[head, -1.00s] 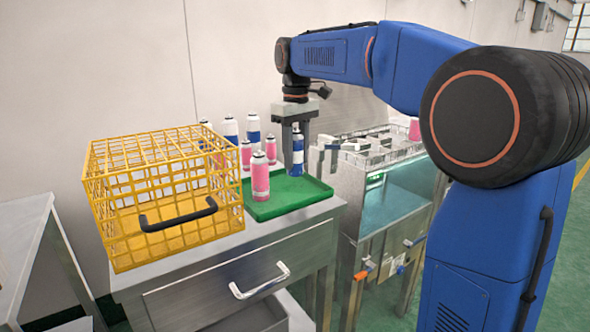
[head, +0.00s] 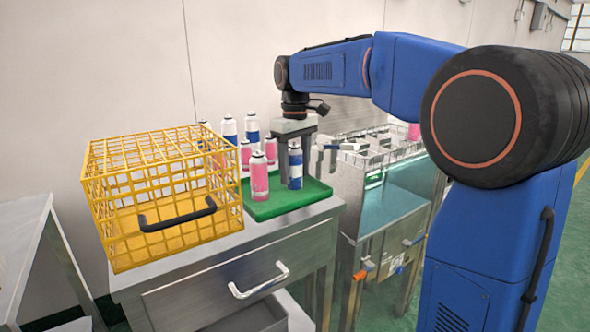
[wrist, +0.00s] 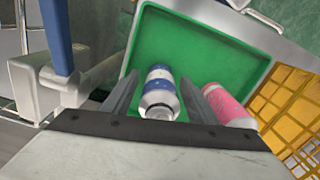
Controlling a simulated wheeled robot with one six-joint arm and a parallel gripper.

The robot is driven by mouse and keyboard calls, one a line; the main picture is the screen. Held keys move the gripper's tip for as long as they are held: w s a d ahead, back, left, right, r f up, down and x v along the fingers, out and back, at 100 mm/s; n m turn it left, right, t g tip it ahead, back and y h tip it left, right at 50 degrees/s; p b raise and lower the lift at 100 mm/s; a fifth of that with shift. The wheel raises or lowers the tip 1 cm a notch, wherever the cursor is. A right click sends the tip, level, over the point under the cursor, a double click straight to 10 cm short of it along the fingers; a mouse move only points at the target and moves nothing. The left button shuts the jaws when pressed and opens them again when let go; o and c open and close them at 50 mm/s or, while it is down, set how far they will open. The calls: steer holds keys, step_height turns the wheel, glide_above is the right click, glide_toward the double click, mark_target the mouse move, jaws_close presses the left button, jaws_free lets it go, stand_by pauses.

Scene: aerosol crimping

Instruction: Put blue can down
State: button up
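The blue can (head: 295,167), white with dark blue bands, stands upright on the green tray (head: 272,211), near its right side. My gripper (head: 293,182) is lowered over it from above, one finger on each side. In the wrist view, the blue can (wrist: 158,92) is between the fingers of my gripper (wrist: 158,82), with narrow green gaps on both sides. The fingers look open and clear of the can.
A pink can (head: 259,178) stands left of the blue can on the tray; it also shows beside the right finger (wrist: 228,105). Several cans stand behind. A yellow wire basket (head: 160,196) is at left. A metal machine (head: 393,205) stands right of the tray.

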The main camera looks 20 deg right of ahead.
step_height(320, 180, up, 12)
steer(key=shift+r, duration=0.15)
stand_by(0.5)
steer(key=s+d+f+m+t, duration=0.2)
steer(key=s+d+f+m, duration=0.1)
steer(key=s+f, duration=1.1)
steer(key=s+d+f+m+t, duration=0.2)
steer(key=s+d+f, duration=0.2)
steer(key=s+f, duration=1)
steer(key=s, duration=0.5)
steer(key=shift+s+f+m+t, duration=0.2)
steer(key=shift+s+m+t, duration=0.05)
steer(key=shift+m+t, duration=0.15)
steer(key=shift+d, duration=0.1)
